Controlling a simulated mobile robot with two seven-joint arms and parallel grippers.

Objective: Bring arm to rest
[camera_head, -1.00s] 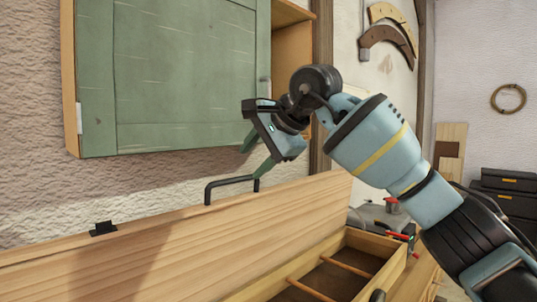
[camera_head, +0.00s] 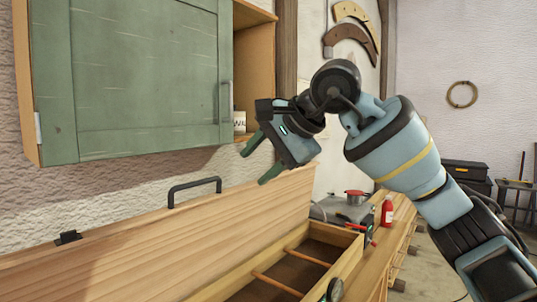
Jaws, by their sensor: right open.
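My right arm comes in from the lower right. Its gripper (camera_head: 257,161) is open and empty, its green fingertips pointing down and left. It hangs in the air in front of the wall, right of the green cabinet door and above the raised wooden lid (camera_head: 150,240). The black handle (camera_head: 194,188) on the lid's top edge is left of the fingers and appears apart from them. My left gripper does not show.
A green wall cabinet (camera_head: 130,80) is at upper left, with a lettered white object (camera_head: 239,121) inside. An open wooden box with crossbars (camera_head: 306,257) lies below. A red bottle (camera_head: 387,212) stands on the bench to the right. Open floor shows at right.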

